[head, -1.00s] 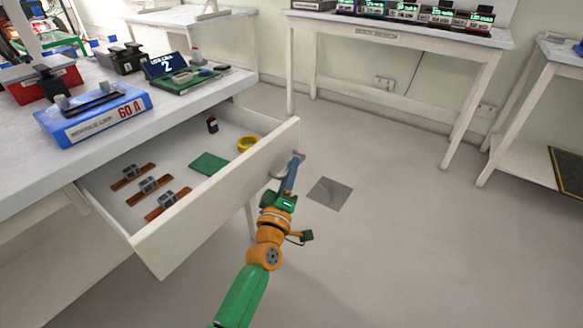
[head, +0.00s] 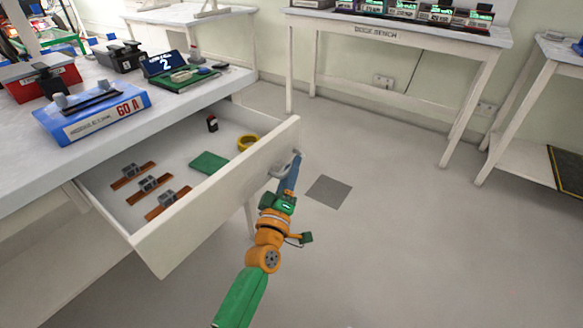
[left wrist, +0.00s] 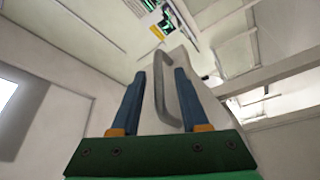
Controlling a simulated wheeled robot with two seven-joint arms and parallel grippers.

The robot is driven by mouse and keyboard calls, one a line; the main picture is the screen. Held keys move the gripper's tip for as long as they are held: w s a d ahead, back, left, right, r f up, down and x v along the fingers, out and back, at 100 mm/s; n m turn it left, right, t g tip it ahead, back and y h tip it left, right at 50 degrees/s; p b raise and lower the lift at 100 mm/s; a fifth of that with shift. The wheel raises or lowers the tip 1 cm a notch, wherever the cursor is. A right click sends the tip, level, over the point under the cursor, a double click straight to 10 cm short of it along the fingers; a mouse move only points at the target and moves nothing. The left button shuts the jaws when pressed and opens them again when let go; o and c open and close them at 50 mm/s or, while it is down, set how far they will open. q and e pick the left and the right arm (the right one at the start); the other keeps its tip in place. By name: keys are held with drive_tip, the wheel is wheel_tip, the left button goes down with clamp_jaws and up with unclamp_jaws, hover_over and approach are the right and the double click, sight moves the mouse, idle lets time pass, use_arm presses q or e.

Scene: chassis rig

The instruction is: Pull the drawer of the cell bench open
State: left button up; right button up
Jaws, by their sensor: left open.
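The drawer (head: 222,196) of the cell bench (head: 190,108) stands well open, its inside in plain view. Its grey bar handle (head: 284,166) is on the outer face, near the right end of the front. My left gripper (head: 293,160) is at the handle. In the left wrist view the handle (left wrist: 168,80) stands between the two blue fingers of the left gripper (left wrist: 158,90). The fingers are apart, with a gap on each side of the handle. My right gripper is not in view.
The drawer holds several brown-based parts (head: 149,184), a green board (head: 208,163), a yellow ring (head: 248,142) and a small dark item (head: 212,124). A blue 60 A box (head: 95,112) lies on the bench top. The floor (head: 400,230) to the right is clear.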

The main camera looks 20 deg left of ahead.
use_arm(q)
drive_tip(key=v, duration=0.6)
drive_tip(key=shift+s+p, duration=0.2)
drive_tip(key=shift+p, duration=0.15)
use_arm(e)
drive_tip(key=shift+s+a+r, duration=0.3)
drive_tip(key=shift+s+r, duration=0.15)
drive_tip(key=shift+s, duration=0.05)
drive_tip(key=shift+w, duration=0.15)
